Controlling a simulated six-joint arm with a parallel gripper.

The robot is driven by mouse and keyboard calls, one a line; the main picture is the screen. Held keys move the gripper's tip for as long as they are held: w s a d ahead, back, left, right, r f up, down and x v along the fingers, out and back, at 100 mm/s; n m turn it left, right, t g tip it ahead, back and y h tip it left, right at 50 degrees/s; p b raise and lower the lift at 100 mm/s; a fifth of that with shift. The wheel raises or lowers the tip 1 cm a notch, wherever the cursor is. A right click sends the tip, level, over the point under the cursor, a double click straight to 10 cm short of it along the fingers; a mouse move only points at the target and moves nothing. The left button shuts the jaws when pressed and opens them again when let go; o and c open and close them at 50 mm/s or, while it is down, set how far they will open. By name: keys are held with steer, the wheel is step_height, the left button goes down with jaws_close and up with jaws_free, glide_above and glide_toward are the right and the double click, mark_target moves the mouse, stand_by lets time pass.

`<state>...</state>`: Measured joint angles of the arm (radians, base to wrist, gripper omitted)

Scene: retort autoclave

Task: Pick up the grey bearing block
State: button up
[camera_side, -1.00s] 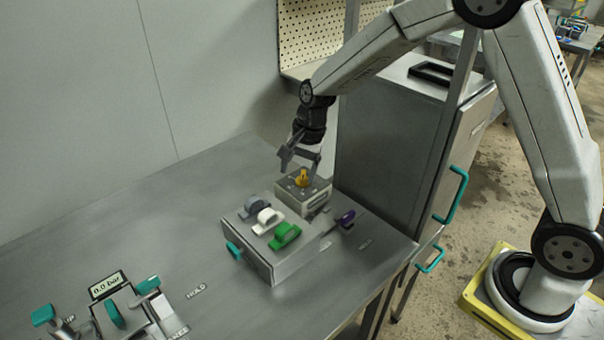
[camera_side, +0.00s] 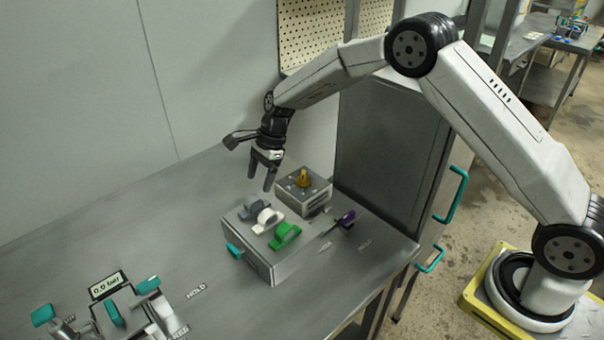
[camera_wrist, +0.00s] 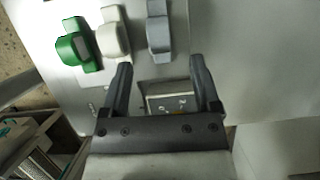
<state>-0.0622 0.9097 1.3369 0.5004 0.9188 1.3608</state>
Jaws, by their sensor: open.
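The grey bearing block (camera_side: 254,208) sits at the back end of a row on top of a metal box (camera_side: 289,267), beside a white block (camera_side: 266,221) and a green block (camera_side: 285,236). My gripper (camera_side: 262,185) is open and empty, pointing down just above and behind the grey block. In the wrist view the grey block (camera_wrist: 159,38) lies ahead of my open fingers (camera_wrist: 160,72), slightly left of straight between their tips. The white block (camera_wrist: 113,39) and green block (camera_wrist: 74,45) are to its left there.
A small box with a yellow knob (camera_side: 303,178) stands right behind the metal box. A purple handle (camera_side: 345,219) is to the right. A gauge unit with teal levers (camera_side: 114,313) is at front left. The table (camera_side: 150,215) left of the blocks is clear.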

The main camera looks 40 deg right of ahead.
mark_target(254, 198)
steer(key=shift+a+f, duration=0.3)
steer(key=shift+f, duration=0.3)
steer(key=shift+f, duration=0.15)
steer(key=shift+x, duration=2.5)
steer(key=shift+s, duration=0.1)
jaws_close()
